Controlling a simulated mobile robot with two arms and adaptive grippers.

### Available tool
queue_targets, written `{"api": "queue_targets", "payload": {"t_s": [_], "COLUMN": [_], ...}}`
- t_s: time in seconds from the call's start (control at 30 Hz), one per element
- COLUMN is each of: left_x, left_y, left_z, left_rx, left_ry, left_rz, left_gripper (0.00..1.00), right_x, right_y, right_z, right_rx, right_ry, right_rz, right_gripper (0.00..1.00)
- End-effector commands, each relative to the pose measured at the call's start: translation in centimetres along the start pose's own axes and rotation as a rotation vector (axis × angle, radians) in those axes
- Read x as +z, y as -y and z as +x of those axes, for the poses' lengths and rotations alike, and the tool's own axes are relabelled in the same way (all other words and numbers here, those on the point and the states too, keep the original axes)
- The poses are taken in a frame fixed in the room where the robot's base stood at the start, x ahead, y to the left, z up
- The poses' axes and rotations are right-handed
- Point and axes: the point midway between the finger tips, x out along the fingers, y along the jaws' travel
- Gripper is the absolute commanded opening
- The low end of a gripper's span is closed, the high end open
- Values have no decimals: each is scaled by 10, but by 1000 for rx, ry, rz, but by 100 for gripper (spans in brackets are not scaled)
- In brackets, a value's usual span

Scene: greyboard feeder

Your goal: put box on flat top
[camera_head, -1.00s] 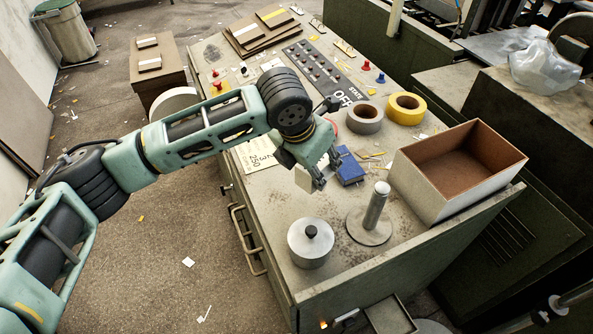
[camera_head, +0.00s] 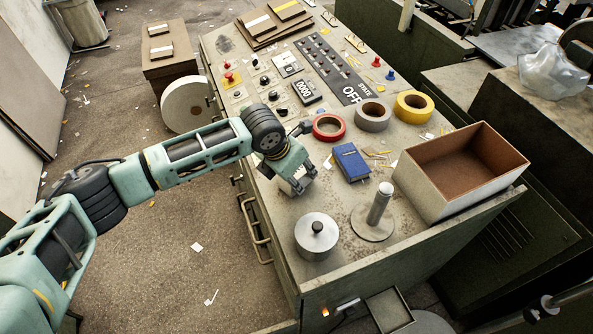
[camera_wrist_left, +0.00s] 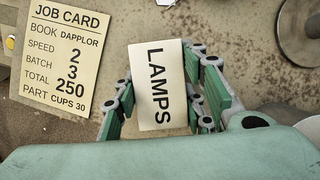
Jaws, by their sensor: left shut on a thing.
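A small cream box marked LAMPS (camera_wrist_left: 158,88) sits between the fingers of my left gripper, which is shut on it in the left wrist view (camera_wrist_left: 160,92). In the head view my left gripper (camera_head: 298,184) is over the left edge area of the grey worn bench top (camera_head: 285,208), and the box is mostly hidden there. I cannot tell whether the box touches the bench. My right gripper is not in view.
A lidded metal pot (camera_head: 316,238), a post on a round base (camera_head: 378,205), a blue book (camera_head: 352,162) and an open carton (camera_head: 460,175) stand near. Tape rolls (camera_head: 329,127) lie behind. A job card (camera_wrist_left: 60,58) lies left of the box in the wrist view.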

Motion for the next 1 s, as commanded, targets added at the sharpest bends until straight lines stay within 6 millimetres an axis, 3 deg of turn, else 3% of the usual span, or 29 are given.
{"api": "queue_targets", "payload": {"t_s": [0.13, 0.17, 0.33, 0.77, 1.0], "left_x": [-1, -1, -1, 1, 1], "left_y": [0, 0, 0, 0, -1], "left_z": [3, 2, 2, -5, -47], "left_rx": [0, 0, 0, 0, 2], "left_ry": [0, 0, 0, 2, 5], "left_rz": [0, 0, 0, -1, 1], "left_gripper": [10, 41, 56, 57, 57], "right_x": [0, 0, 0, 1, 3], "right_y": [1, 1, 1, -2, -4], "right_z": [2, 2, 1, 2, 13], "right_rx": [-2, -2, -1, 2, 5], "right_ry": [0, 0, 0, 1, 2], "right_rz": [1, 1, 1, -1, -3], "right_gripper": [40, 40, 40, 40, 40]}}
